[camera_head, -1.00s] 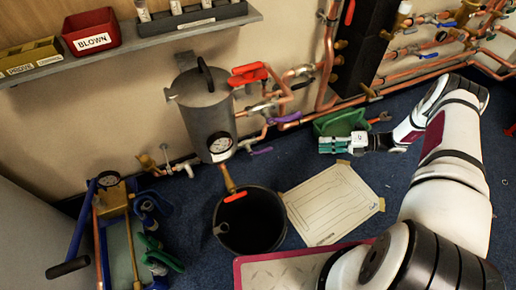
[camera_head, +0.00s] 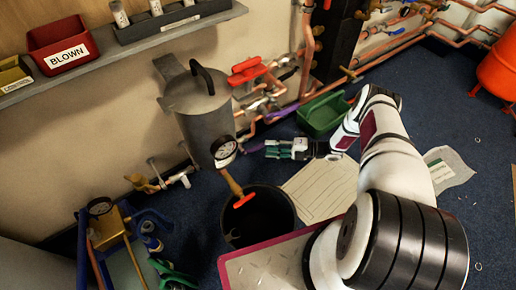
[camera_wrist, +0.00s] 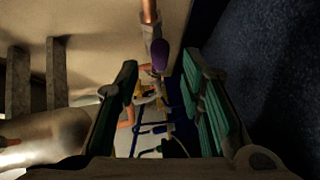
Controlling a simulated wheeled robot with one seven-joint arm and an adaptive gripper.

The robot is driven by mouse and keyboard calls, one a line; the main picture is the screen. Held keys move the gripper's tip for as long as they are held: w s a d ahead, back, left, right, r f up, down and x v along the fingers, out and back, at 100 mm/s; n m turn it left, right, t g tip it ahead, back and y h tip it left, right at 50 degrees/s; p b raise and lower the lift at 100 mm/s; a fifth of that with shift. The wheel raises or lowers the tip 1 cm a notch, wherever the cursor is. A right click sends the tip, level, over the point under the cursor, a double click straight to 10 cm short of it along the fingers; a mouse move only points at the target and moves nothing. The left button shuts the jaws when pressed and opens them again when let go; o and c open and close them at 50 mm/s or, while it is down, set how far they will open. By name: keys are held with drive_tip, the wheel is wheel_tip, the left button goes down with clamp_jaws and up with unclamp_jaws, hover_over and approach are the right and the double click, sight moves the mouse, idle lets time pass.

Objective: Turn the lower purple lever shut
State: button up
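Two purple levers show on the copper pipework beside the grey tank. The upper purple lever (camera_head: 281,114) is on the pipes right of the tank. The lower purple lever (camera_head: 254,148) is close to the floor, partly hard to make out near my fingertips. My gripper (camera_head: 269,149) is low over the floor, pointing left at the lower lever. In the wrist view a purple lever end (camera_wrist: 160,55) shows beyond and between the two green-padded fingers of my gripper (camera_wrist: 162,85). The fingers are apart, with nothing between them. I cannot tell whether they touch the lever.
The grey tank (camera_head: 200,110) with a gauge stands left of the levers. A black bucket (camera_head: 280,215) stands below it, with a red-handled tap above. A green tray (camera_head: 323,113) lies behind my gripper. A paper sheet (camera_head: 320,190) lies on the floor. A red lever (camera_head: 247,72) is higher up.

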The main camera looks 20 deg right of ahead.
sight(259, 146)
drive_tip(key=shift+b+x, duration=0.55)
drive_tip(key=shift+x, duration=2.25)
drive_tip(key=shift+c, duration=0.2)
clamp_jaws()
